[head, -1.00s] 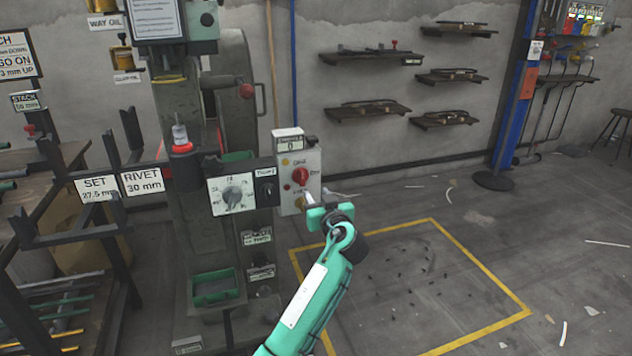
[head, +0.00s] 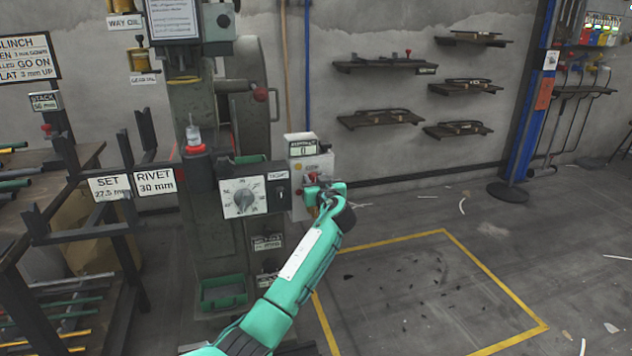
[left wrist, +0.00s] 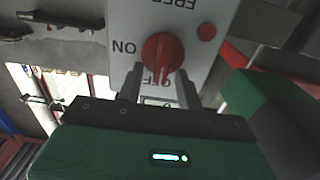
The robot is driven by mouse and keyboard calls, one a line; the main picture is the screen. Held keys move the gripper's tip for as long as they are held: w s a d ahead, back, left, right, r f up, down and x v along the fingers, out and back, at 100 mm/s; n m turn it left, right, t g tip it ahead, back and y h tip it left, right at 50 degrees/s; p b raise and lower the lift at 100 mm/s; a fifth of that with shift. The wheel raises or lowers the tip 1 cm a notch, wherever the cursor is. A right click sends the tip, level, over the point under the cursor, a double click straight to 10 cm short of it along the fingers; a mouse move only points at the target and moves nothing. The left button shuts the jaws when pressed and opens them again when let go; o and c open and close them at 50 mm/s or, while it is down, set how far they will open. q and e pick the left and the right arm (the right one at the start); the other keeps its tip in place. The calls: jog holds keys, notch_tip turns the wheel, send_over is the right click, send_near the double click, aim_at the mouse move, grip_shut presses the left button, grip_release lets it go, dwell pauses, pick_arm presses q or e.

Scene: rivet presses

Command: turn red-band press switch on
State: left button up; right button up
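The press (head: 215,110) stands left of centre in the head view, with a grey switch box (head: 318,163) on its right side. My left gripper (head: 313,184) is at the front of this box and hides most of its knob. In the left wrist view, the round red knob (left wrist: 162,50) sits on the grey panel, with ON lettered to its left and OFF below, upside down. My left gripper's fingers (left wrist: 159,86) are apart, one on each side of the knob's lower part. I cannot tell if they touch it. My right gripper is not in view.
A white dial panel (head: 243,197) is left of the switch box. A dark rack (head: 100,232) with SET and RIVET signs stands farther left. Yellow floor lines (head: 490,285) mark mostly open floor at right. Wall shelves (head: 380,118) hang behind.

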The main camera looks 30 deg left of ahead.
pick_arm(q)
grip_shut()
